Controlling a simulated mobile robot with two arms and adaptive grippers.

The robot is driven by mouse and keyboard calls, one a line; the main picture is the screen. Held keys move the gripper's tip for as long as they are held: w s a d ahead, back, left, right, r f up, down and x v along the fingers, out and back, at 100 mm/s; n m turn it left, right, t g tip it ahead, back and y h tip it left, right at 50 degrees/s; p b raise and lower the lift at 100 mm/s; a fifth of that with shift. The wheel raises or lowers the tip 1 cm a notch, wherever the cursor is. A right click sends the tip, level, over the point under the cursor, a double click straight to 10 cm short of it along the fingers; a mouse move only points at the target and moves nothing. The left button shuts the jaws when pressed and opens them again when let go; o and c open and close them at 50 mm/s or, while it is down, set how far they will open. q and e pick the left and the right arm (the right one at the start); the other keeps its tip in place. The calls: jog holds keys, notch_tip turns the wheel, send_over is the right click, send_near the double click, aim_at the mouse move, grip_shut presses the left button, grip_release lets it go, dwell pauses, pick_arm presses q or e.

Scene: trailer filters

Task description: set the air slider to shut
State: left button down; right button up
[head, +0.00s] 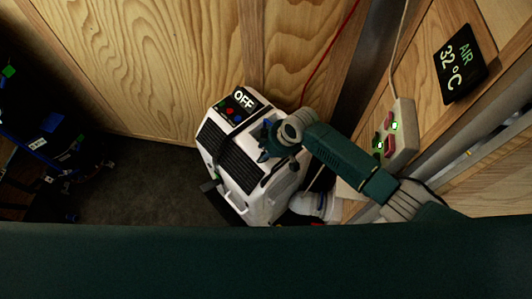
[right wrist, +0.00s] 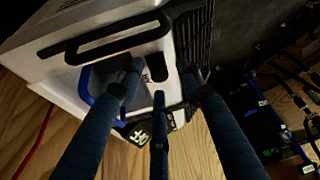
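A white machine (head: 258,180) with black vents stands by the wooden wall, its small display (head: 243,99) reading OFF. My right gripper (head: 268,140) is at the machine's upper right side in the head view. In the right wrist view its blue fingers (right wrist: 158,82) are spread apart in front of the white face. A small dark piece (right wrist: 157,67), possibly the slider knob, shows between the fingertips. I cannot tell whether they touch it. The slider's setting cannot be read. My left gripper is not in view.
A wall display (head: 460,63) reads AIR 32°C. A power strip (head: 397,135) with green lights is on the right, and a red cable (head: 331,50) runs up the wall. Dark gear with labels (head: 38,143) stands at left. The floor (head: 135,180) between is clear.

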aim_at(248, 144)
grip_shut()
jog(key=shift+a, duration=0.1)
jog(key=w+a+b, duration=0.3)
jog(key=w+b, duration=0.1)
jog(key=shift+w+a+f, duration=0.15)
jog(key=shift+w+a, duration=0.05)
jog(key=shift+a, duration=0.2)
jog(key=shift+w+a, duration=0.2)
jog(key=shift+r, duration=0.4)
grip_release()
jog(key=shift+w+a+f, duration=0.1)
jog(key=shift+f, duration=0.05)
